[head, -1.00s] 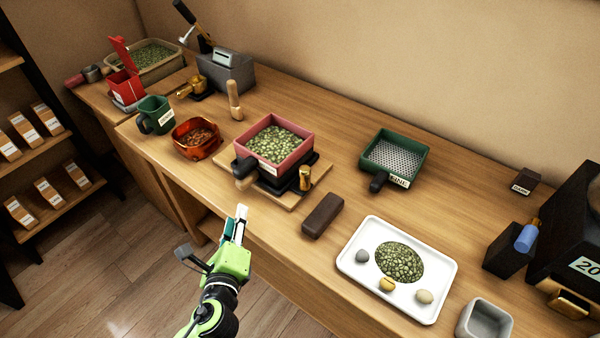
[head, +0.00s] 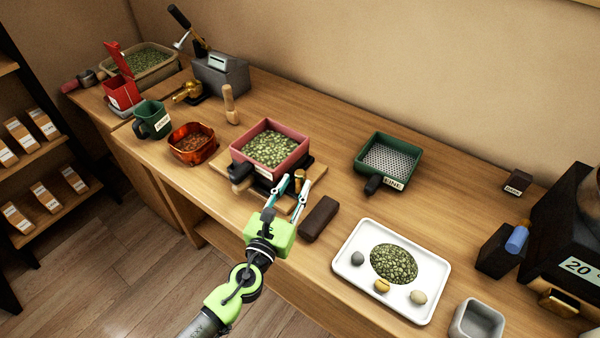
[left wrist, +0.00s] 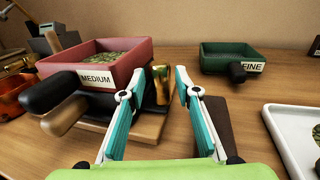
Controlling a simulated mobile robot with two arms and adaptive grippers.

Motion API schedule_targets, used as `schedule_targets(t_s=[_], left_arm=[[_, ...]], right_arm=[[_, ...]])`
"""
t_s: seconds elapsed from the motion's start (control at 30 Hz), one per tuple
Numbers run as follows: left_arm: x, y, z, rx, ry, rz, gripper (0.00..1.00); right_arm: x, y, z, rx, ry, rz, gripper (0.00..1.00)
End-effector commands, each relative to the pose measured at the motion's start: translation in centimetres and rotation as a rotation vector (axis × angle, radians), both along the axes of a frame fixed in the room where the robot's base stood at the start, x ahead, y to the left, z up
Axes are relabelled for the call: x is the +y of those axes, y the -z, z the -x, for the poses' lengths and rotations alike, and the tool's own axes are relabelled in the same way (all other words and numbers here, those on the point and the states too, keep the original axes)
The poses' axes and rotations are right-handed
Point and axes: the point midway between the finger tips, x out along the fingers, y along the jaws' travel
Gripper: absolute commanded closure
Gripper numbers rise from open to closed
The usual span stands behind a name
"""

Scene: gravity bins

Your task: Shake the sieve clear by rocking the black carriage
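The red-pink sieve (head: 255,172), labelled MEDIUM in the left wrist view (left wrist: 95,80), is filled with green beans (head: 268,148). It sits on the black carriage (head: 311,162), which is mostly hidden under it, on a wooden board (head: 228,174). An upright brass knob (head: 299,178) stands at the carriage's front right; it also shows in the left wrist view (left wrist: 161,88). My left gripper (head: 292,186) is open at the knob. In the left wrist view the knob shows between the fingers, nearer the left one; contact cannot be told. My right gripper is not in view.
A dark brown block (head: 319,219) lies close right of my left gripper. A white tray (head: 345,272) with beans and stones is farther right. A green FINE sieve (head: 415,163) stands behind. A copper bowl (head: 193,153) is left of the board.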

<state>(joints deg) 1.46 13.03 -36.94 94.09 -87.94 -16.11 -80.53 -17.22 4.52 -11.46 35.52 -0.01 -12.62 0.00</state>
Motion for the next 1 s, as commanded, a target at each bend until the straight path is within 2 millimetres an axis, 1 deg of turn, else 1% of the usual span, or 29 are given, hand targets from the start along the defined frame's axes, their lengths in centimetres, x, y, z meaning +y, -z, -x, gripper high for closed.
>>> schedule_targets(t_s=[0.03,0.1,0.2,0.3,0.43,0.63,0.67,0.7,0.77,0.93,1.0], left_arm=[[-0.4,-0.1,-1.0,-0.002,0.000,0.000,0.70],[-0.8,-0.1,-2.1,-0.001,0.001,0.000,0.70],[-1.2,0.0,-3.2,0.000,0.000,0.001,0.70],[-1.5,0.1,-3.8,0.001,0.000,0.001,0.70],[-1.6,0.0,-4.2,0.001,0.000,0.001,0.70],[-1.6,0.0,-4.2,0.001,0.000,0.001,0.70],[-1.6,0.0,-4.2,0.001,0.000,0.001,0.73],[-1.6,0.0,-4.2,0.001,0.000,0.001,0.83],[-1.6,0.0,-4.2,0.001,0.000,0.001,0.99],[-1.5,0.1,-4.2,0.001,0.000,0.001,1.00],[-1.1,0.2,-4.5,0.001,-0.001,0.000,1.00]], right_arm=[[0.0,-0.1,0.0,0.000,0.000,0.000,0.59],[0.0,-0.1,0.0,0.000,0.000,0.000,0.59],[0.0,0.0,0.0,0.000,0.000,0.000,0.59],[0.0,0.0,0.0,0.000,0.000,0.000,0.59],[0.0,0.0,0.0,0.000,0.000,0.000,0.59],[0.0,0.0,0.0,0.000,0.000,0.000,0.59],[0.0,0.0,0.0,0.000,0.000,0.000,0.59],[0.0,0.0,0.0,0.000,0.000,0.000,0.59],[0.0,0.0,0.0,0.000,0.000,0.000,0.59],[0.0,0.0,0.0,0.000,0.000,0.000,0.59],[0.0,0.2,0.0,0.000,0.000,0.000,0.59]])
